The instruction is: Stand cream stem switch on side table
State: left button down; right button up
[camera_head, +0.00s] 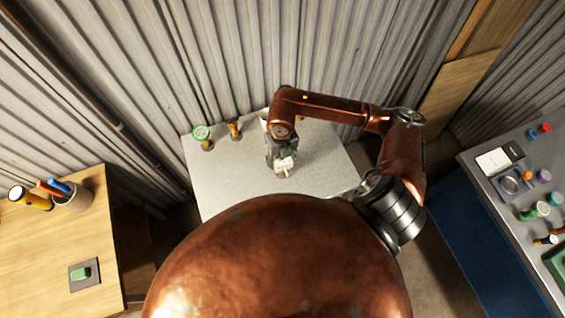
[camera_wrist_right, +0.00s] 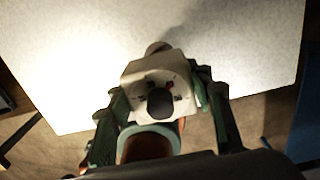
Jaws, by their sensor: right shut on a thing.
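My right gripper (camera_head: 281,158) is shut on the cream stem switch (camera_head: 285,165) over the pale grey side table (camera_head: 222,180). In the right wrist view the switch (camera_wrist_right: 146,76) is a cream block with a marked face, a small red spot and a dark round knob. It sits between the green fingers of the gripper (camera_wrist_right: 160,95), and a rounded brownish end (camera_wrist_right: 157,47) shows beyond it. I cannot tell whether the switch touches the tabletop. My left gripper is not in view.
A white object (camera_head: 264,116) is partly hidden behind my right arm. Corrugated wall (camera_head: 220,60) closes the back. The table's left front and right are clear.

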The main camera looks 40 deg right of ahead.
jog(key=f, duration=0.3)
jog(key=shift+d+f+p, duration=0.15)
jog(key=shift+d+p, duration=0.05)
jog(key=shift+p, duration=0.1)
jog(key=shift+f, duration=0.2)
jog(key=o, duration=1.6)
jog(key=shift+c, duration=0.2)
jog(key=shift+r, duration=0.3)
notch_tip(320, 180, up, 12)
jog(key=shift+f+b, duration=0.15)
jog(key=shift+b, duration=0.3)
